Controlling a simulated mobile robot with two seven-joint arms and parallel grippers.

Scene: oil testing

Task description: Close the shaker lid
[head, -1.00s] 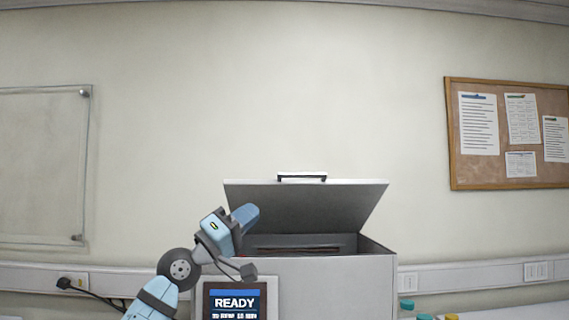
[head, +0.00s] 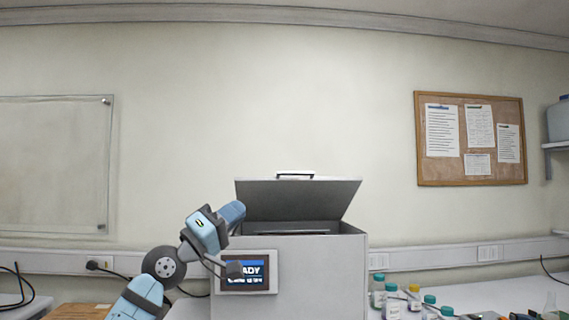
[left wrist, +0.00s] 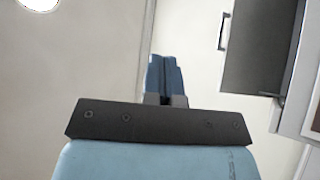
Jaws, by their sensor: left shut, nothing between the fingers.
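The shaker (head: 310,270) is a grey box on the bench, with a lit screen (head: 248,272) on its front. Its lid (head: 298,197) stands open, tilted up, with a handle (head: 295,174) at the top edge. In the left wrist view the lid (left wrist: 262,45) and its handle (left wrist: 225,31) show at the upper right. My left gripper (head: 232,212) is shut and empty, in front of the lid's left side in the head view. In the left wrist view its shut fingers (left wrist: 164,75) are apart from the lid. My right gripper is not in view.
Several capped bottles (head: 391,300) stand on the bench right of the shaker. A wooden board (head: 78,311) lies at the lower left. A corkboard (head: 470,138) hangs on the back wall. The space above the shaker is clear.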

